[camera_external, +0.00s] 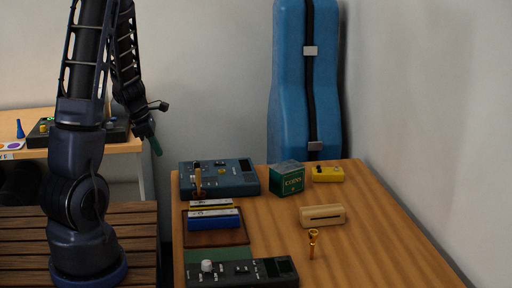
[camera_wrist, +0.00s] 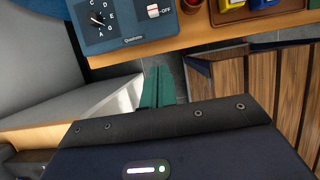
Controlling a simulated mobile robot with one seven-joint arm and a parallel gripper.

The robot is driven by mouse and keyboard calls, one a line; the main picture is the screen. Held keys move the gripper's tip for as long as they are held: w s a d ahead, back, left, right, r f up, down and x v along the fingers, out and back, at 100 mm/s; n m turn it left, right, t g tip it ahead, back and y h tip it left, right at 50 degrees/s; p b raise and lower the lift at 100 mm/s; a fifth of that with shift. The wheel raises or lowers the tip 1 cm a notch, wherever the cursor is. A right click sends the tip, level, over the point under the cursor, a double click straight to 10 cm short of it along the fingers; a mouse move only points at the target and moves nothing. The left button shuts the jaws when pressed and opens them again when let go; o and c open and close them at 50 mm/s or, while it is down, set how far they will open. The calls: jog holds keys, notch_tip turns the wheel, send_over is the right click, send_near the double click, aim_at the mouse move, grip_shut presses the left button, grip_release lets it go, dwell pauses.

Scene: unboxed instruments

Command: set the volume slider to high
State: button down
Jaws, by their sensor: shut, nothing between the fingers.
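No control can be surely read as the volume slider. A dark control box (camera_external: 228,279) at the near edge of the wooden table carries a white knob (camera_external: 207,266) and a small dark control (camera_external: 242,268); its labels are too small to read. A blue box (camera_external: 232,182) stands at the table's far left. The wrist view shows this blue box (camera_wrist: 118,33) with a lettered dial (camera_wrist: 97,18) and a white switch (camera_wrist: 153,11) marked OFF. My gripper (camera_external: 156,147) has green fingers, shut and empty, in the air left of the table. Its fingers (camera_wrist: 158,86) touch nothing.
On the table (camera_external: 385,235) are a green box (camera_external: 288,180), a yellow pedal (camera_external: 328,174), a wooden block (camera_external: 322,215), a brass mouthpiece (camera_external: 313,243) and a brown tray (camera_external: 213,238) with blocks. A blue case (camera_external: 290,90) stands behind. Another device (camera_external: 80,132) sits on the left desk.

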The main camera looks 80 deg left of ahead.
aim_at(214, 179)
jog(key=x, duration=1)
jog(key=w, duration=0.3)
jog(key=shift+w, duration=0.55)
jog(key=shift+w, duration=0.1)
jog(key=w, duration=0.8)
jog(key=shift+s, duration=0.15)
jog(key=s, duration=0.4)
jog(key=shift+s+r, duration=0.1)
jog(key=shift+r, duration=0.25)
jog(key=v, duration=0.9)
jog(key=shift+r, duration=0.15)
